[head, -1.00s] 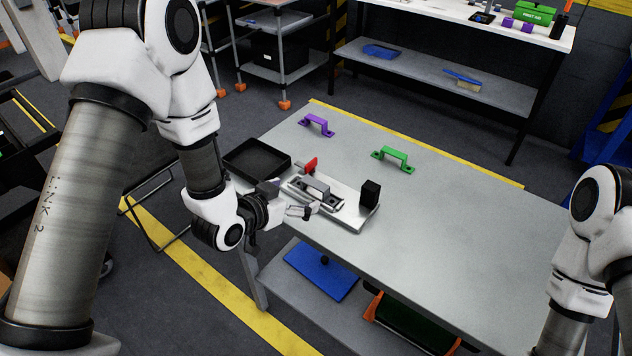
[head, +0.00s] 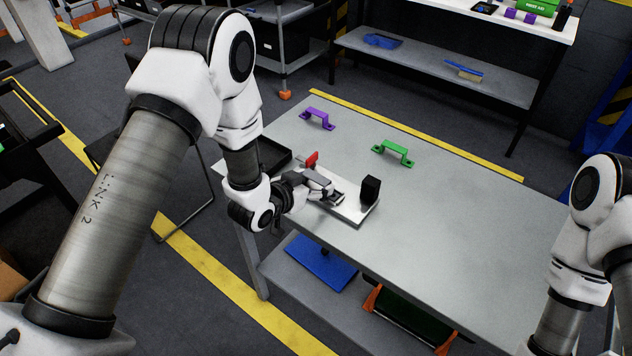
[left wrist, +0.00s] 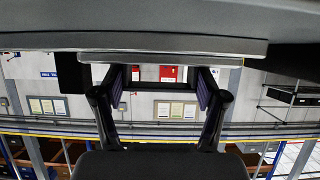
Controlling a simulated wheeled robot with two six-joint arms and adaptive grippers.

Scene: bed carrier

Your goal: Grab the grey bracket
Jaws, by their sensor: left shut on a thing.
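The grey bracket (head: 337,197) lies on the silver fixture plate (head: 354,213) near the left end of the table, largely covered by my left gripper (head: 327,195). That gripper reaches in from the left and is shut on the bracket, low over the plate. In the left wrist view its two fingers (left wrist: 160,88) stand apart, with a long grey edge across their tips; I cannot tell whether this edge is bracket or plate. My right arm shows at the right edge of the head view, its gripper out of view.
A black tray (head: 272,155) is behind my left arm. Purple (head: 318,119) and green (head: 393,152) brackets stand farther back. The table's right half (head: 460,235) is clear.

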